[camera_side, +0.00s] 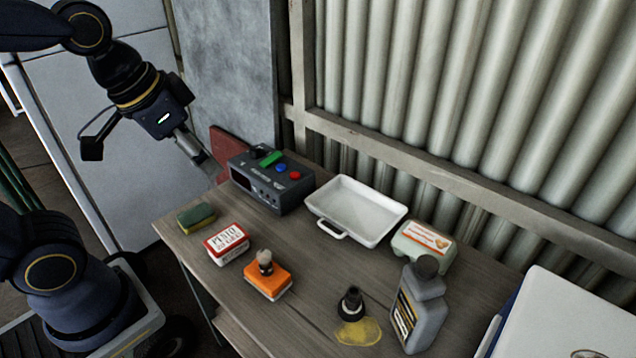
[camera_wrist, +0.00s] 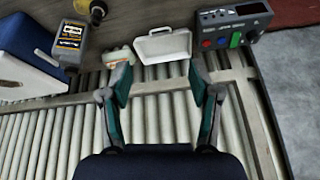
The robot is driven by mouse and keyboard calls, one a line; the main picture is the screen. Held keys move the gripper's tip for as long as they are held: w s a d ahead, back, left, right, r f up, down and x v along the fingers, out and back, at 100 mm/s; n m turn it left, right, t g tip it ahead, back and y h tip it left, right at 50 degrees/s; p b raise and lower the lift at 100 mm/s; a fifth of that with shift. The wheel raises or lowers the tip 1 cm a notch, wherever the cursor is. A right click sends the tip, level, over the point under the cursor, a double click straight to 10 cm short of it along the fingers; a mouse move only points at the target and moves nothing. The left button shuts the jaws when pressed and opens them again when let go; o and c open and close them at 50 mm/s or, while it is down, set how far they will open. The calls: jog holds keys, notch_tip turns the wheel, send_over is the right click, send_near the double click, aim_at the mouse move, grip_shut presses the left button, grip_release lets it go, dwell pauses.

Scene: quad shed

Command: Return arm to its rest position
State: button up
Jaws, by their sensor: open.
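My gripper (camera_wrist: 160,92) is open and empty in the wrist view, its two fingers spread wide with nothing between them. In the side view my gripper (camera_side: 205,160) is at the upper left, raised beside the dark control box (camera_side: 270,185) near the table's far left end. The wrist view looks down past the fingers at the corrugated wall and the table's back edge. In the side view the fingertips are small and partly merge with the red panel behind them.
The wooden table (camera_side: 320,268) holds a white tray (camera_side: 358,210), a sponge (camera_side: 196,217), a red-white tin (camera_side: 226,243), an orange block (camera_side: 268,281) with a brush, an egg carton (camera_side: 423,245), a grey bottle (camera_side: 417,305) and a dark bottle (camera_side: 351,304) by a yellow spill. A cooler (camera_side: 560,310) stands right.

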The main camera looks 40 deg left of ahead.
jog(key=shift+s+a+n+t, duration=0.1)
jog(key=shift+s+a+n, duration=0.15)
jog(key=shift+s, duration=0.25)
jog(key=shift+s+a+n+t, duration=0.1)
jog(key=shift+s+a+n, duration=0.1)
jog(key=shift+s+n, duration=0.2)
jog(key=shift+s+a+n+t, duration=0.1)
jog(key=shift+s+a+n, duration=0.15)
jog(key=shift+s, duration=0.3)
